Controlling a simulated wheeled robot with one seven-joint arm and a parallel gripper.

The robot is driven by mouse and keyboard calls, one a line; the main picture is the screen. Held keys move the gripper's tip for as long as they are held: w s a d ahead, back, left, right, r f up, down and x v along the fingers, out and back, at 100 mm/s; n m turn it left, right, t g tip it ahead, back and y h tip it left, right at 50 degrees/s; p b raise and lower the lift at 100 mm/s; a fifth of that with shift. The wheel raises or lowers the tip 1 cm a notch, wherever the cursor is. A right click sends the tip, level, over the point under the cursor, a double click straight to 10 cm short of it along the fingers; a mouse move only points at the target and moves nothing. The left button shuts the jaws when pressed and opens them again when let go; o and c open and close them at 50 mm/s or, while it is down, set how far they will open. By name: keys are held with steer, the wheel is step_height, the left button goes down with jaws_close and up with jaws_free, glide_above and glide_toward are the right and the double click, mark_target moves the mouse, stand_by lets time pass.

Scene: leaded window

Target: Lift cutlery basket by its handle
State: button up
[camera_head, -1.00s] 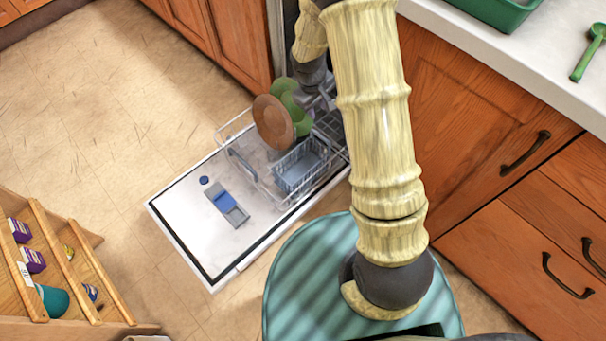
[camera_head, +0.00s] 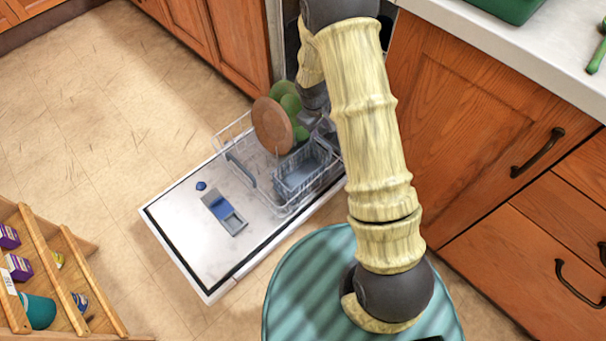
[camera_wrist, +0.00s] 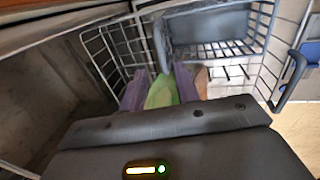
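The grey-blue cutlery basket (camera_head: 300,176) stands in the wire rack over the open dishwasher door. In the wrist view the basket (camera_wrist: 210,28) is at the top, with its upright handle (camera_wrist: 160,48) at its near left side. My gripper (camera_wrist: 161,86) has its two purple-grey fingers apart, with a green plate seen through the gap. The handle appears just beyond the fingertips, roughly in line with the gap; I cannot tell if they touch it. In the head view my gripper is mostly hidden by the arm and blurs into the rack behind the basket.
The wire rack (camera_head: 233,133) surrounds the basket. A brown plate (camera_head: 271,126) and green plates (camera_head: 291,104) stand in it beside my gripper. The white door (camera_head: 190,232) is down, with its detergent compartment (camera_head: 224,214). Wooden cabinets (camera_head: 480,130) stand on the right; open floor lies left.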

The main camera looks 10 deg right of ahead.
mark_target(321, 139)
steer(key=shift+w+d+f+b, duration=0.15)
steer(key=shift+f+b, duration=0.1)
steer(key=shift+f, duration=0.65)
steer(key=shift+w+d+f+b, duration=0.15)
steer(key=shift+f+b, duration=0.1)
steer(key=shift+f, duration=0.6)
steer(key=shift+s, duration=0.1)
steer(key=f+b, duration=0.2)
steer(key=f, duration=0.1)
steer(key=f+b, duration=0.1)
steer(key=f, duration=0.1)
steer(key=shift+w+d+f, duration=0.1)
steer(key=shift+w+d, duration=0.2)
steer(key=shift+w, duration=0.05)
jaws_close()
